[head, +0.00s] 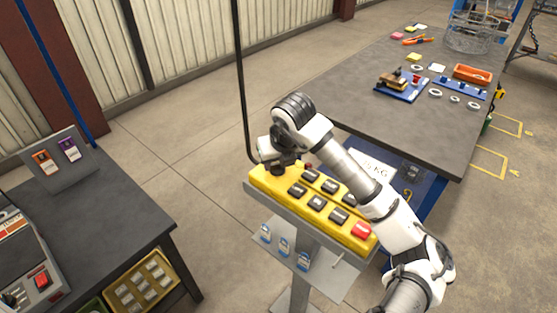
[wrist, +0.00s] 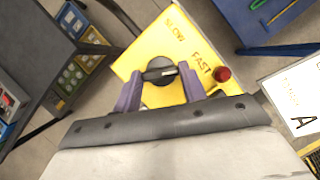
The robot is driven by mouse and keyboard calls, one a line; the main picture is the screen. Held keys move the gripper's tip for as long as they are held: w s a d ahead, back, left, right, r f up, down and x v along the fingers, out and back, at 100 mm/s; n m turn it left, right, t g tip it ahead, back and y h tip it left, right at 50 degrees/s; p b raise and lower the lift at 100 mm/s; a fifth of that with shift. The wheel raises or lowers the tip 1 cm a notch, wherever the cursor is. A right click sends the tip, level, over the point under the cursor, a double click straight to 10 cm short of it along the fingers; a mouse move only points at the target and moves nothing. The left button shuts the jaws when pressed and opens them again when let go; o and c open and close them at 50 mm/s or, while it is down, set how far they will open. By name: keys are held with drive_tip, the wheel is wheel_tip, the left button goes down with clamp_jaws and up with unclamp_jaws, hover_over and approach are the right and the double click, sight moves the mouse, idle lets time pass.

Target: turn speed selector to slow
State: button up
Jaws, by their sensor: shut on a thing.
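The speed selector (wrist: 160,71) is a black round knob with a raised bar, on the yellow control box (head: 318,206). In the wrist view the box top (wrist: 140,62) carries the words SLOW and FAST above and right of the knob. The bar lies nearly level in that picture, its right end roughly towards FAST. My gripper (wrist: 160,76) has its two purple fingers on either side of the knob and is shut on it. In the head view my gripper (head: 282,166) is over the far left end of the box and hides the knob.
Several dark push buttons and a red one (head: 361,231) line the box. A grey workbench (head: 350,100) with small parts stands behind right, a dark table (head: 110,215) at left. Open floor lies between.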

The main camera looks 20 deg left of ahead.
drive_tip(key=shift+f+b, duration=0.1)
drive_tip(key=shift+b, duration=0.3)
drive_tip(key=n+b, duration=0.2)
drive_tip(key=b, duration=0.1)
drive_tip(key=shift+w+d+f+y, duration=0.1)
drive_tip(key=shift+f+y, duration=0.1)
drive_tip(key=shift+y, duration=0.1)
drive_tip(key=n+g+b, duration=0.1)
drive_tip(key=n+b, duration=0.1)
drive_tip(key=b, duration=0.1)
drive_tip(key=shift+y, duration=0.3)
drive_tip(key=n+b, duration=0.1)
drive_tip(key=n, duration=0.1)
drive_tip(key=n+g+b, duration=0.1)
drive_tip(key=n+b, duration=0.1)
drive_tip(key=shift+w+r+g+y, duration=0.15)
drive_tip(key=shift+g+y, duration=0.15)
drive_tip(key=shift+w+r+n+g+b, duration=0.15)
drive_tip(key=shift+n+g+b, duration=0.7)
drive_tip(key=shift+n, duration=1.05)
drive_tip(key=o, duration=1)
drive_tip(key=b+v, duration=0.1)
drive_tip(key=v, duration=1.3)
drive_tip(key=shift+b, duration=0.3)
